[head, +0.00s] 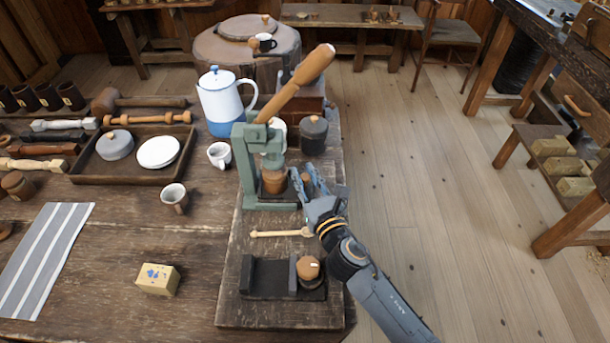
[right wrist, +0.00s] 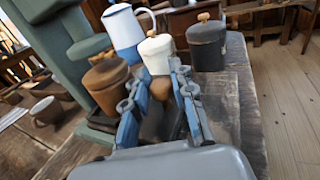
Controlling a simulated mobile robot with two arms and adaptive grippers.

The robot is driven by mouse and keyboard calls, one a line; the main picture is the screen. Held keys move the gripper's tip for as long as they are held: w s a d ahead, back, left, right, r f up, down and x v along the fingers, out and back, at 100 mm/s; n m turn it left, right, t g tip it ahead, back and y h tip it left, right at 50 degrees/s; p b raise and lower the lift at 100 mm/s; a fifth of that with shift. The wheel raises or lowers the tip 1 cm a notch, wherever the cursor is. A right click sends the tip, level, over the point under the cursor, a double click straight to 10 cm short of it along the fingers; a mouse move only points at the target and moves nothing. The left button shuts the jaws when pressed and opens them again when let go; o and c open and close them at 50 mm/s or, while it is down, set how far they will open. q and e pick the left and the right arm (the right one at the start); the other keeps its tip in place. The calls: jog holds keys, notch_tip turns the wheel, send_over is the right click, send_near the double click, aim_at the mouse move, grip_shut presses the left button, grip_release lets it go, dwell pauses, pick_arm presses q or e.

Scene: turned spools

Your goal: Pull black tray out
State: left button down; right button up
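A green lever press (head: 247,165) with a long wooden handle stands on the wooden board. At its base, a dark tray-like part (head: 266,194) shows under a brown cup (head: 274,181); that cup also shows in the right wrist view (right wrist: 107,84). My right gripper (head: 306,180) is at the right side of the press base, beside the cup. In the right wrist view its fingers (right wrist: 160,82) are apart, with a small brown rounded thing (right wrist: 161,88) between or just beyond them; I cannot tell if they touch it. My left gripper is not in view.
A white-and-blue jug (head: 222,100) and a dark lidded canister (head: 313,134) stand behind. A wooden spoon (head: 280,233) and a black holder (head: 265,277) with a wooden-topped tool lie in front. The floor at right (head: 430,170) is clear.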

grip_shut()
jog(key=shift+d, duration=0.1)
jog(key=d, duration=0.8)
jog(key=shift+d+f+p, duration=0.25)
jog(key=shift+p, duration=0.1)
jog(key=shift+o, duration=1.3)
grip_release()
jog(key=shift+o, duration=0.6)
jog(key=shift+s+r, duration=0.15)
jog(key=shift+r, duration=0.05)
